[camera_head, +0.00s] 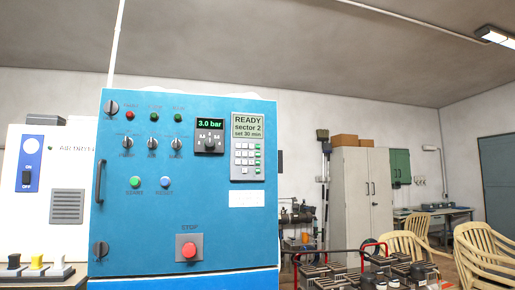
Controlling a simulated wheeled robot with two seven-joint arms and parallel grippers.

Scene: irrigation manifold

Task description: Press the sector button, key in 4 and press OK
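The keypad unit (247,147) is mounted at the upper right of a blue control cabinet (220,225). Its display (248,126) reads "READY, sector 2, set 30 min". Below the display is a block of small keys (244,158), pale ones with a column of green ones at the right. The key labels are too small to read, so I cannot tell which is sector, 4 or OK. Neither of my grippers is in view.

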